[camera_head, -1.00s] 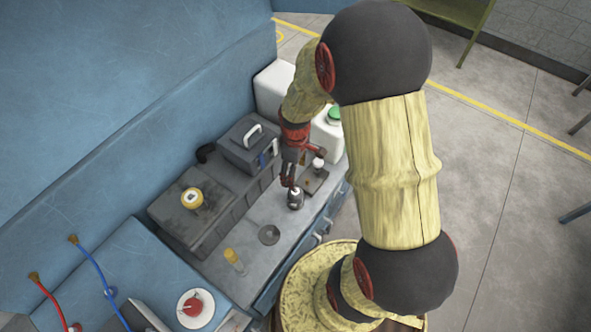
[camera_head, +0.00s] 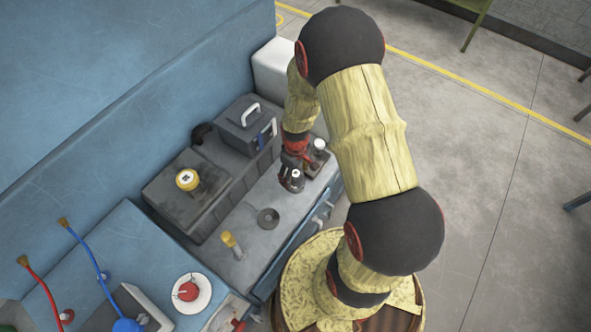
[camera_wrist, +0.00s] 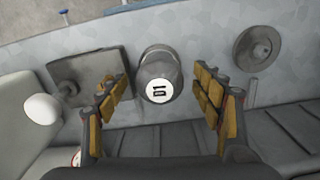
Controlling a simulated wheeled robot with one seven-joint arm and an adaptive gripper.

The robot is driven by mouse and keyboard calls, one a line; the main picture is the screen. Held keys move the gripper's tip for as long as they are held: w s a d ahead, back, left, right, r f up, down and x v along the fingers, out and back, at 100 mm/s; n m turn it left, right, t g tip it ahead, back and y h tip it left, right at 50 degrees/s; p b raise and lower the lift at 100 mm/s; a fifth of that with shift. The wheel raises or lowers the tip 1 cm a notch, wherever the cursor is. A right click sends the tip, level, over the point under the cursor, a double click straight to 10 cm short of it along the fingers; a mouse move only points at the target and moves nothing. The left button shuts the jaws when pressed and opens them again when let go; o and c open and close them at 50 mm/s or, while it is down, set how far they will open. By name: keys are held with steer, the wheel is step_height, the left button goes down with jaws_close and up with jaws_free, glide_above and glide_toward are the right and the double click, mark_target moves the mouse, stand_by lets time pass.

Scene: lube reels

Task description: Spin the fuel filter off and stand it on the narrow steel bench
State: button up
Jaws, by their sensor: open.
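A dark grey canister (camera_head: 296,182) with a white round label on top stands upright on the narrow grey steel bench top (camera_head: 290,213); it looks like the fuel filter. In the wrist view the canister (camera_wrist: 158,72) shows between the two yellow-padded fingers of my gripper (camera_wrist: 163,95). Both fingers are spread, with a visible gap on each side of it. In the head view my gripper (camera_head: 291,162) is at the canister, partly hiding its far side.
A square plate (camera_wrist: 95,72) and a white-topped item (camera_wrist: 42,109) are left of the canister in the wrist view; a round disc (camera_wrist: 257,48) is right.

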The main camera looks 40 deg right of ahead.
mark_target(296, 173)
steer(key=shift+f, duration=0.95)
steer(key=shift+c, duration=1.1)
steer(key=c, duration=1.1)
steer(key=shift+c, duration=0.5)
steer(key=shift+n, duration=0.7)
steer(key=shift+c, duration=0.6)
steer(key=shift+r+p, duration=2.75)
steer(key=shift+r, duration=1)
